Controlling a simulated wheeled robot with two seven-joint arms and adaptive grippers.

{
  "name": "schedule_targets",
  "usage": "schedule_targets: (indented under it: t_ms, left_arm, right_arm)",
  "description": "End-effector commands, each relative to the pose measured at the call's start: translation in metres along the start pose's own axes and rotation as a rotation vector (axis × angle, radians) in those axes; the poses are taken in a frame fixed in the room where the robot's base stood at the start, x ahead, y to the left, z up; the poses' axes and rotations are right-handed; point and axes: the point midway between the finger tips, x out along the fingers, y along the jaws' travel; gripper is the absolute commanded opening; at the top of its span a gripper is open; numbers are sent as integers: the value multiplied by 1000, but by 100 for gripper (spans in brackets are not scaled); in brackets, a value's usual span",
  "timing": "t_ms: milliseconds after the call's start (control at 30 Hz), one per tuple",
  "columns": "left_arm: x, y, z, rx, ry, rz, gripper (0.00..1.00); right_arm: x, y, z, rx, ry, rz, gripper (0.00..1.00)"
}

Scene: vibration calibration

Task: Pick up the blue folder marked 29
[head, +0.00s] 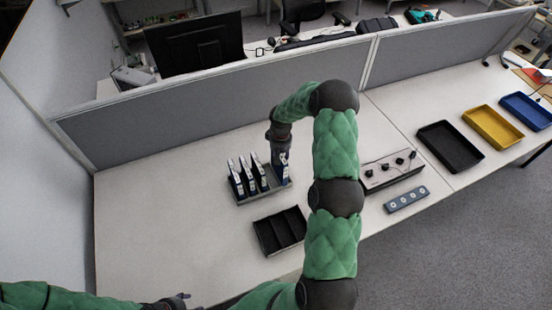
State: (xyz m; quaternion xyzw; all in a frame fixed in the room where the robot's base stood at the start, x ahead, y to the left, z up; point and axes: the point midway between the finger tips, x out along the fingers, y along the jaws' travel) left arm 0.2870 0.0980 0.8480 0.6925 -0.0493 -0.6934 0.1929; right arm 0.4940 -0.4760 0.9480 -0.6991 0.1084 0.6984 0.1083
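Several blue folders with white labels stand upright in a grey rack (264,190) on the desk in the head view. Three of them (248,178) form a group on the left of the rack. Another blue folder (281,172) stands apart at the rack's right end. The numbers are too small to read. My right gripper (280,152) points down at the top of this right-hand folder. Its fingers are too small and dark to tell whether they hold it. My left gripper (188,301) is low at the bottom edge, away from the folders, its fingertips apart and empty.
A black divided tray (280,231) lies in front of the rack. A box with black knobs (391,170) and a grey button strip (406,199) lie to the right. Black (450,147), yellow (493,127) and blue (526,111) trays stand farther right. A grey partition (220,108) runs behind.

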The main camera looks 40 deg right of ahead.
Motion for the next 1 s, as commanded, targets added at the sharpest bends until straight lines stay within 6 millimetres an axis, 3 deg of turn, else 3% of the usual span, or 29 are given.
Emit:
schedule_targets:
  t_ms: [600, 1000]
  left_arm:
    - [2, -1, 0, 0, 0, 0, 56]
    - [2, -1, 0, 0, 0, 0, 56]
  right_arm:
    - [-30, 29, 62, 1, 0, 0, 0]
    - [-37, 35, 77, 0, 0, 0, 0]
